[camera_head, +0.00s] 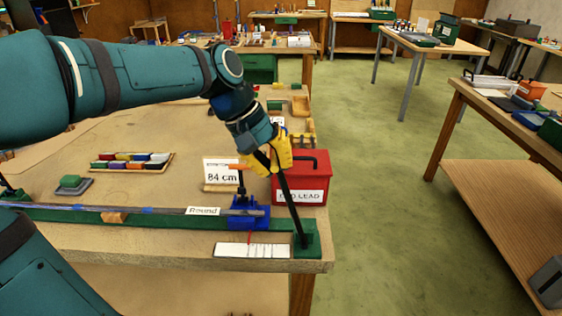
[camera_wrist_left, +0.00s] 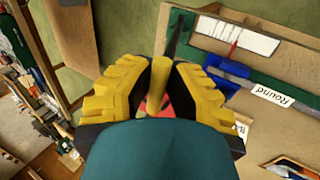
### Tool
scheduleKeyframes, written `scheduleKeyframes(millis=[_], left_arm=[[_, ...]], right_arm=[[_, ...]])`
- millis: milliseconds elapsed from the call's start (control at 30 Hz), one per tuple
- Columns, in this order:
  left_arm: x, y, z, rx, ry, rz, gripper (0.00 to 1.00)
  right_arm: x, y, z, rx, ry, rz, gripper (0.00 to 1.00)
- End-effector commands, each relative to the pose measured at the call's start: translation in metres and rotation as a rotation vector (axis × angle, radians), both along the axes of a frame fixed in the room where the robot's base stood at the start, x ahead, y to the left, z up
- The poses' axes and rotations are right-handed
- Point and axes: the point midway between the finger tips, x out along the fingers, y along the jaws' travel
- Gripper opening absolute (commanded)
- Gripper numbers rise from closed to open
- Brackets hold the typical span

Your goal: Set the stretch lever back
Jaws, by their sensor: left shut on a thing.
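The stretch lever (camera_head: 287,200) is a long dark rod. It rises from a green block (camera_head: 307,238) at the bench's front right corner and leans up to the left. My left gripper (camera_head: 270,158), with yellow fingers, is shut on its upper end. In the left wrist view the lever's yellow grip (camera_wrist_left: 162,84) sits between the fingers (camera_wrist_left: 165,90), and the dark rod (camera_wrist_left: 178,35) runs away beyond it. A blue clamp (camera_head: 243,213) stands left of the block on the green rail (camera_head: 60,213). My right gripper is not in view.
A red "OLD LEAD" box (camera_head: 313,180) stands close behind the lever. An "84 cm" card (camera_head: 221,172) stands left of it. A white marked strip (camera_head: 240,251) with a red pointer (camera_head: 249,238) lies before the clamp. Green floor (camera_head: 390,200) is clear to the right.

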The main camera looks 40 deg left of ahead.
Motion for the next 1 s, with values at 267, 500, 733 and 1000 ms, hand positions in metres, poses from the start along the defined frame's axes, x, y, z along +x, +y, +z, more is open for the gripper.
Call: scheduleKeyframes(millis=[267, 500, 733, 1000], left_arm=[[-0.003, 0.001, -0.005, 0.002, 0.015, 0.000, 0.00], [-0.002, 0.001, -0.003, 0.001, 0.011, 0.000, 0.48], [-0.001, 0.002, 0.000, 0.002, 0.006, 0.000, 0.48], [-0.010, 0.016, 0.034, 0.004, 0.002, 0.003, 0.48]], right_arm=[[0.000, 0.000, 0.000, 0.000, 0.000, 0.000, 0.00], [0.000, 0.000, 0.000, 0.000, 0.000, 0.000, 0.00], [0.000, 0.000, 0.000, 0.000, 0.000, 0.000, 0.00], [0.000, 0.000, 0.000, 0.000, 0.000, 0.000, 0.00]])
